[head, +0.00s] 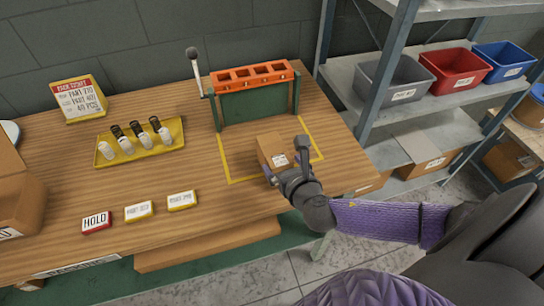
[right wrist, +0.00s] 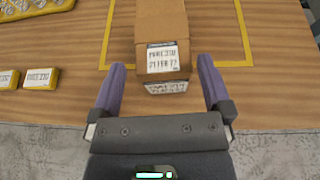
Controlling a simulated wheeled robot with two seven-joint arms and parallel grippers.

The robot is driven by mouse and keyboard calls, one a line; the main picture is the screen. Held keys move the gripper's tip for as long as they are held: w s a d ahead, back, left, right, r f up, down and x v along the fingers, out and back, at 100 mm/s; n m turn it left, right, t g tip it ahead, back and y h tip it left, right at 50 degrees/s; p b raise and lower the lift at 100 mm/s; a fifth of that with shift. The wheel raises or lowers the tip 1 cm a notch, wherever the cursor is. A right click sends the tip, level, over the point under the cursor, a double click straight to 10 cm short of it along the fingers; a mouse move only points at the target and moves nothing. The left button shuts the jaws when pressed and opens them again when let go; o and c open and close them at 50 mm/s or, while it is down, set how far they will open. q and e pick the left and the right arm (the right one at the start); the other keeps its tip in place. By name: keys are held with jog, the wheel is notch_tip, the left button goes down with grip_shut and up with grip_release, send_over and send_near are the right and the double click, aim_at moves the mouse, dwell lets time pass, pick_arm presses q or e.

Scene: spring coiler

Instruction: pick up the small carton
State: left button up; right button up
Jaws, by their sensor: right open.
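The small carton (head: 272,152) is a brown cardboard box with a white printed label. My right gripper (head: 287,178) is at the carton's near end. In the right wrist view its purple fingers (right wrist: 160,80) are open, one to each side of the carton's near end, with gaps on both sides. My left gripper is not in view.
An orange-topped rack (head: 250,78) with a lever stands behind the carton. A yellow tray (head: 140,144) of springs or spools is to the left. HOLD and part label blocks (head: 138,211) lie near the front edge. Metal shelving (head: 440,95) with bins stands right.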

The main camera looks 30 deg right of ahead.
aim_at(278, 157)
jog(key=b+x, duration=0.1)
jog(key=x, duration=0.4)
jog(key=shift+w+d+f, duration=0.1)
jog(key=shift+w+d, duration=0.05)
jog(key=c, duration=0.5)
grip_shut()
